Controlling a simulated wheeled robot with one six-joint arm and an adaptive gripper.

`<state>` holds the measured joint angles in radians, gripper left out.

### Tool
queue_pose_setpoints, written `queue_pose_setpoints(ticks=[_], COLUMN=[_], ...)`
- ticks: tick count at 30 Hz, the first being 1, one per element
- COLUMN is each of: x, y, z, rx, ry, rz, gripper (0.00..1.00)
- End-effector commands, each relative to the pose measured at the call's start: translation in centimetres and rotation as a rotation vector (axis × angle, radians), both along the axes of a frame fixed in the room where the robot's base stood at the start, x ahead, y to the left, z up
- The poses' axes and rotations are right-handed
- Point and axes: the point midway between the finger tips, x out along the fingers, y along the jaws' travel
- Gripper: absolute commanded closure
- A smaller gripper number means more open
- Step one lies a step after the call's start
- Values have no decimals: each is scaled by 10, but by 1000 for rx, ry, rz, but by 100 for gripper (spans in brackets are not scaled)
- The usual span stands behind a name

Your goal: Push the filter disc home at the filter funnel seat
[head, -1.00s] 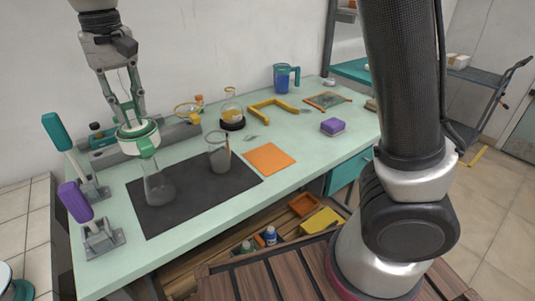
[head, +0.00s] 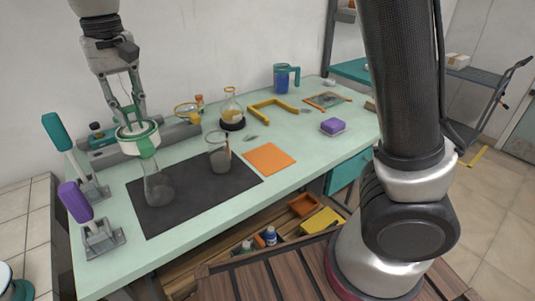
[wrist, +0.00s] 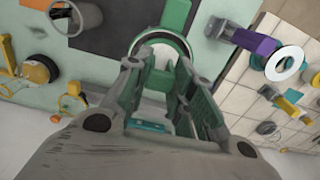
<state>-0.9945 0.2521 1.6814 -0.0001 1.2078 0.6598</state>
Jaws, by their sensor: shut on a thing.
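The filter funnel (head: 149,151), green with a white bowl, sits upright in the neck of a clear conical flask (head: 160,190) on the black mat. My gripper (head: 136,122) points down over the bowl, its fingertips at the rim. It is shut on the filter disc, which is mostly hidden by the fingers and rim. In the wrist view my gripper (wrist: 160,62) reaches toward the round white-and-green funnel opening (wrist: 176,42). I cannot tell whether the disc lies flat or fully against the seat.
A glass beaker (head: 219,158) stands on the black mat (head: 195,190) to the right. Two lever clamps, one with a teal handle (head: 57,132) and one purple (head: 75,201), stand to the left. An orange square (head: 269,159) lies right of the mat. The front mat is clear.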

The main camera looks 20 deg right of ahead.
Motion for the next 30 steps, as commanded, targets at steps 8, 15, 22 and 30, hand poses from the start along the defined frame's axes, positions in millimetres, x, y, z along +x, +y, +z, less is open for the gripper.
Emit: queue_pose_setpoints(ticks=[8, 15, 22, 30], x=[0, 0, 0, 0], y=[0, 0, 0, 0], z=[-3, -8, -13, -18], rx=[0, 0, 0, 0], ry=[0, -1, 0, 0], rz=[0, 0, 0, 0], gripper=[100, 100, 100, 100])
